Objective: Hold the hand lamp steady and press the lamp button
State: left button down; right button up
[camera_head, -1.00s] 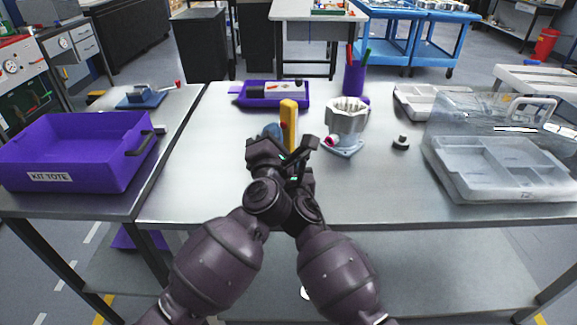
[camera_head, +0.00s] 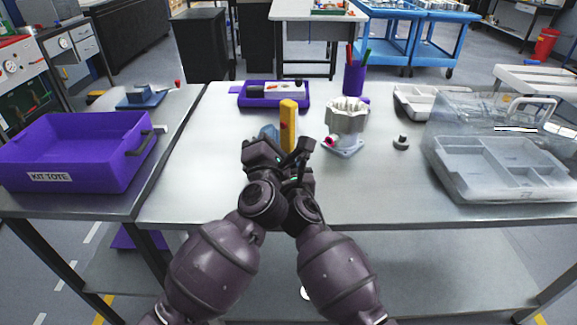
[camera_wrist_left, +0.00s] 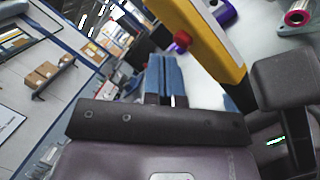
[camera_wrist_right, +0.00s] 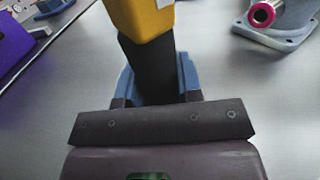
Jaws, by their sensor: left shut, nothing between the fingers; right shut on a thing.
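The hand lamp (camera_head: 289,117) is yellow with a dark grip and stands upright over the table. My right gripper (camera_wrist_right: 157,82) is shut on its dark grip, with one blue finger on each side. In the head view my wrists hide the grip. A red button (camera_wrist_left: 182,40) shows on the lamp's side in the left wrist view. My left gripper (camera_wrist_left: 161,65) is shut and empty, its blue fingertips close to the button. It also shows left of the lamp in the head view (camera_head: 268,132). I cannot tell whether the fingertips touch the button.
A grey metal housing (camera_head: 346,120) with a pink-rimmed port stands right of the lamp, and a small dark knob (camera_head: 401,142) lies beyond it. A purple tray (camera_head: 243,101) is behind. A purple tote (camera_head: 100,180) is at left, a clear case (camera_head: 450,188) at right.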

pick_arm(q)
jog(key=s+a, duration=0.4)
jog(key=shift+a, duration=0.15)
dwell(0.5)
jog(key=shift+s, duration=0.1)
pick_arm(e)
jog(key=o, duration=1.1)
